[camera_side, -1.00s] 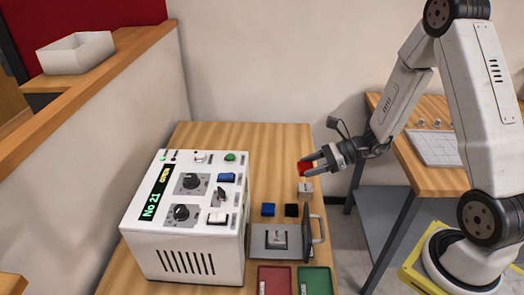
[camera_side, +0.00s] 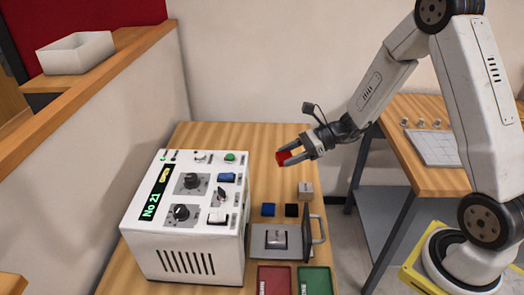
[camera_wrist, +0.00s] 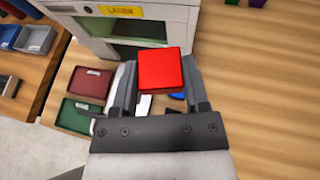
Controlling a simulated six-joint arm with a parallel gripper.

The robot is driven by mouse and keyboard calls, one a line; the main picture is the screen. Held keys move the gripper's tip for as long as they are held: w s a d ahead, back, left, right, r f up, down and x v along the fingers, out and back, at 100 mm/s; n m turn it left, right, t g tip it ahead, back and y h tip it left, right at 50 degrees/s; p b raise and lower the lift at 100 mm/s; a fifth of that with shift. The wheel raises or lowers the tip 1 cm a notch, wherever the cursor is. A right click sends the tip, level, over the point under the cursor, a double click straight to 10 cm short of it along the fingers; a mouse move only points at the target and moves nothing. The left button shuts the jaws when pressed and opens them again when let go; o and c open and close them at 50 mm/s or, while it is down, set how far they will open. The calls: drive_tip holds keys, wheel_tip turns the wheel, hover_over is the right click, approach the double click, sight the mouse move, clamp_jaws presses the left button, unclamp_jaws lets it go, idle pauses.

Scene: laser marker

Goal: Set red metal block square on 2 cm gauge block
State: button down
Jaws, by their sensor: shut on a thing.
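My gripper (camera_side: 288,157) is shut on the red metal block (camera_side: 283,158) and holds it above the back part of the wooden table. In the wrist view the red block (camera_wrist: 160,68) sits between my two fingertips and hides part of what lies below. A small grey block (camera_side: 305,190) with a dark mark stands on the table, below and right of the red block. Another grey block (camera_side: 277,240) stands on the grey plate (camera_side: 258,246) beside the machine. I cannot read the size on either grey block. The red block is clear of both.
The white laser machine (camera_side: 185,240) is left of the plate. A blue block (camera_side: 268,210) and a black block (camera_side: 291,210) lie behind the plate. A dark door with a handle (camera_side: 319,229) stands at its right. Red (camera_side: 273,280) and green (camera_side: 314,280) trays are in front.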

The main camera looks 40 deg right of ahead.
drive_tip(key=s+d+f+n+g+h, duration=0.2)
drive_tip(key=s+d+f+n+g, duration=0.2)
drive_tip(key=s+d+n+g, duration=0.5)
drive_tip(key=s+d+f+n+g+h, duration=0.3)
drive_tip(key=s+d+n+g, duration=0.6)
drive_tip(key=s, duration=0.1)
drive_tip(key=s+d+r+n+h, duration=0.2)
drive_tip(key=d+n+h, duration=0.3)
drive_tip(key=d, duration=0.3)
drive_tip(key=s+d+r+n+t+h, duration=0.1)
drive_tip(key=s+d+r+n+h, duration=0.1)
drive_tip(key=d+n+h, duration=0.3)
drive_tip(key=s+d+r+n+h, duration=0.2)
drive_tip(key=d+n+h, duration=0.3)
drive_tip(key=d, duration=0.8)
drive_tip(key=shift+d+r+t+h, duration=0.2)
drive_tip(key=shift+t+h, duration=0.1)
drive_tip(key=shift+h, duration=0.3)
